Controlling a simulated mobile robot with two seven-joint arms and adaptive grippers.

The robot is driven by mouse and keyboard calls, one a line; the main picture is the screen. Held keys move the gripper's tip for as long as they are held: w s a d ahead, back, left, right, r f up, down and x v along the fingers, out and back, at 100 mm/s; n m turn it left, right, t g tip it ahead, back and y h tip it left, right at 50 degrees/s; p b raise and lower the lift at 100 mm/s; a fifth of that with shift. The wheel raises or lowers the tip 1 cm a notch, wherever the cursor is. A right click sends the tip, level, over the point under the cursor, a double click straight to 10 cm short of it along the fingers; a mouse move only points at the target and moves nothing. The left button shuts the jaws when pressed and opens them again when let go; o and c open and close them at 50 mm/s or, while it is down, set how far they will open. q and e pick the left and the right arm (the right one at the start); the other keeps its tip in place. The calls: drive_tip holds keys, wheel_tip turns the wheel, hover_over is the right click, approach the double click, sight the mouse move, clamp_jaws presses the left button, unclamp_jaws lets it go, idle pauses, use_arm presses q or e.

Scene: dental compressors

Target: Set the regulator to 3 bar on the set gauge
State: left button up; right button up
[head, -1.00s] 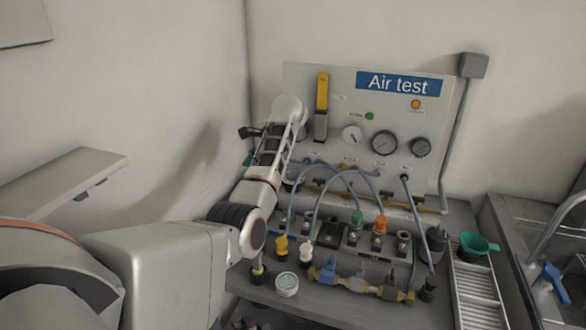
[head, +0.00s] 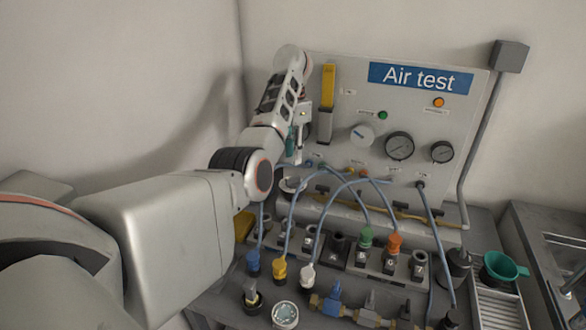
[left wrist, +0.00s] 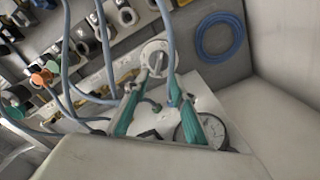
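On the panel in the head view, a white round knob (head: 362,134) with a dark pointer mark sits left of two dark-rimmed gauges, a larger one (head: 400,146) and a smaller one (head: 442,151). Their readings are too small to read. My left gripper (head: 297,143) is at the panel's left side, left of the knob and apart from it. In the left wrist view its two green fingers (left wrist: 158,98) are apart with nothing between them. A white round fitting with a grey handle (left wrist: 157,62) lies beyond the fingertips; a gauge (left wrist: 215,130) is partly hidden by one finger. My right gripper is not visible.
Blue hoses (head: 330,205) arch below the panel (head: 470,95) above a row of coloured fittings. A yellow-handled lever (head: 328,88) stands near my left gripper. A green funnel (head: 503,268) is at the right. Brass valves (head: 370,309) lie in front.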

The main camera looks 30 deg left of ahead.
sight(293, 177)
use_arm(q)
drive_tip(key=shift+s+d+f, duration=0.1)
drive_tip(key=shift+s+f, duration=0.05)
drive_tip(key=shift+f, duration=0.4)
wheel_tip(293, 177, down, 6)
drive_tip(key=shift+f+b, duration=0.25)
drive_tip(key=shift+b, duration=0.1)
drive_tip(key=shift+c, duration=0.4)
clamp_jaws()
